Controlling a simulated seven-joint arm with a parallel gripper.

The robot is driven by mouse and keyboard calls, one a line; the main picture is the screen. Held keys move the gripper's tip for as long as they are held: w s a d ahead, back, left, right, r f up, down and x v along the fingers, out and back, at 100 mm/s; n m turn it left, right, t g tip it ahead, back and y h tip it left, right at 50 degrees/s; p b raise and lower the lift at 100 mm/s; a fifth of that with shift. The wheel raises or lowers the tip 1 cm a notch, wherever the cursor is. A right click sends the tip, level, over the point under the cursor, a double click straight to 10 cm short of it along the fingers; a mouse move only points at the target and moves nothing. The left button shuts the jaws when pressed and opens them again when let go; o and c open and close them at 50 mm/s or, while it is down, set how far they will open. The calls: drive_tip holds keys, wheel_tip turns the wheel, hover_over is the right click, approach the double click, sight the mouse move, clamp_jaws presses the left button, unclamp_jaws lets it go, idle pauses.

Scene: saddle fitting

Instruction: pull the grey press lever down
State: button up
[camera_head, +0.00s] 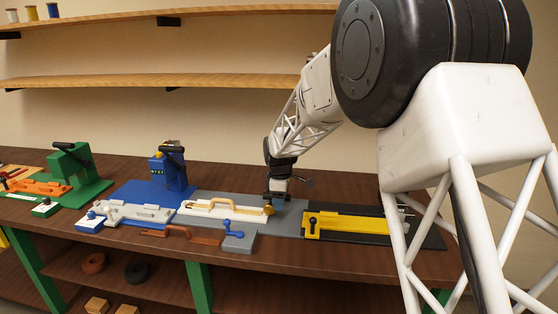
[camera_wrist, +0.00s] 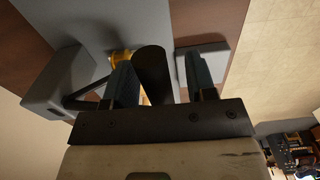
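In the wrist view my gripper (camera_wrist: 160,85) is open, its two dark fingers on either side of a dark cylindrical grip (camera_wrist: 152,68). The grip looks like the end of the grey press lever. It lies close to the left finger, with a gap to the right finger. A grey block (camera_wrist: 52,88), apparently part of the press, is at left with a dark bar beside it. In the head view my gripper (camera_head: 277,197) is low over the right part of the grey base plate (camera_head: 288,222). My arm and gripper hide most of the press there; a small dark lever part (camera_head: 304,181) shows at right.
A cream wooden piece (camera_head: 215,209) lies left of my gripper. A blue press (camera_head: 172,172) and a green press (camera_head: 72,166) stand further left. A yellow fixture (camera_head: 350,226) on a black plate is at right.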

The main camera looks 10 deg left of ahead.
drive_tip(key=shift+r, duration=0.15)
drive_tip(key=shift+r, duration=2.9)
drive_tip(key=shift+s+d+r, duration=0.2)
drive_tip(key=shift+d+r, duration=0.1)
drive_tip(key=shift+d, duration=0.05)
drive_tip(key=s+d+r+m+t, duration=0.1)
drive_tip(key=s+d+r+m, duration=0.4)
drive_tip(key=s+d, duration=0.6)
drive_tip(key=s+d+r+m, duration=0.55)
drive_tip(key=s+d, duration=0.45)
drive_tip(key=s, duration=0.2)
drive_tip(key=s+d+f+m, duration=0.2)
drive_tip(key=s+d+m, duration=0.2)
drive_tip(key=s, duration=0.8)
drive_tip(key=s+d+f+m+t, duration=0.1)
drive_tip(key=s+d, duration=0.5)
drive_tip(key=s, duration=0.6)
drive_tip(key=f+m, duration=0.1)
drive_tip(key=m, duration=0.1)
drive_tip(key=shift+s+f+m+t, duration=0.2)
drive_tip(key=shift+s+m+t, duration=0.1)
drive_tip(key=shift+s+m, duration=0.05)
